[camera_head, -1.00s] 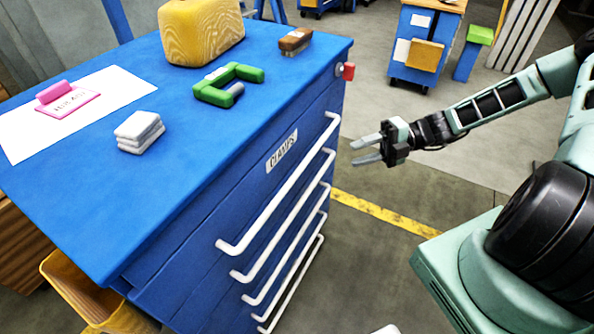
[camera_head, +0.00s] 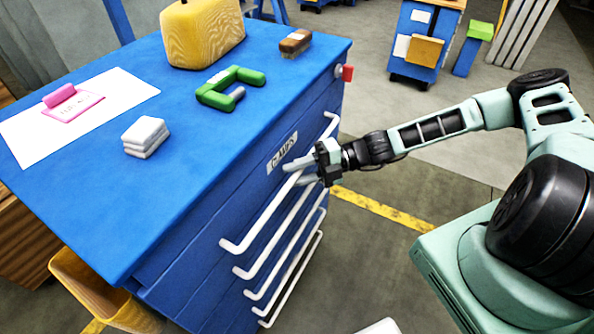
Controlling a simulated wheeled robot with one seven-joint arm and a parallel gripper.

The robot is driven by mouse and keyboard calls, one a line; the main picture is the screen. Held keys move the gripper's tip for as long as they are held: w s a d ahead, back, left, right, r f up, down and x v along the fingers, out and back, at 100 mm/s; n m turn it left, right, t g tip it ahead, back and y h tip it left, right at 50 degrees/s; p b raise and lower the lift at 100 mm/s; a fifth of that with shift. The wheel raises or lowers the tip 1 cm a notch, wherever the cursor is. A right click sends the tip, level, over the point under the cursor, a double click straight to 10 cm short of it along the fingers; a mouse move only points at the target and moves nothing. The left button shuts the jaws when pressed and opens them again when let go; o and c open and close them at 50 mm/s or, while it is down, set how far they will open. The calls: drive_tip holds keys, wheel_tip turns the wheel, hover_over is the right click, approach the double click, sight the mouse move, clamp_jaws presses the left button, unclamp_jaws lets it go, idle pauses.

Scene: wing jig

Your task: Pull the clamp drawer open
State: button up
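The clamp drawer (camera_head: 240,188) is the top labelled drawer in the blue cabinet, and it is shut flush with the front. Its white "CLAMPS" label (camera_head: 281,152) is partly covered by my gripper. Its long white bar handle (camera_head: 262,218) runs along the front. My gripper (camera_head: 291,173) is at the upper middle of this handle, with its two pale fingers apart and pointing at the cabinet. The fingers appear to lie on either side of the bar. I cannot tell whether they touch it.
Several more white bar handles (camera_head: 285,243) lie below. On the blue top (camera_head: 150,215) are a green C-clamp (camera_head: 217,97), a yellow block (camera_head: 203,35), a brush (camera_head: 296,42), stacked white pads (camera_head: 145,138) and a paper sheet (camera_head: 115,92). A yellow bin (camera_head: 95,290) stands at lower left.

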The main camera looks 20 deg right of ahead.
clamp_jaws()
drive_tip(key=shift+s, duration=0.1)
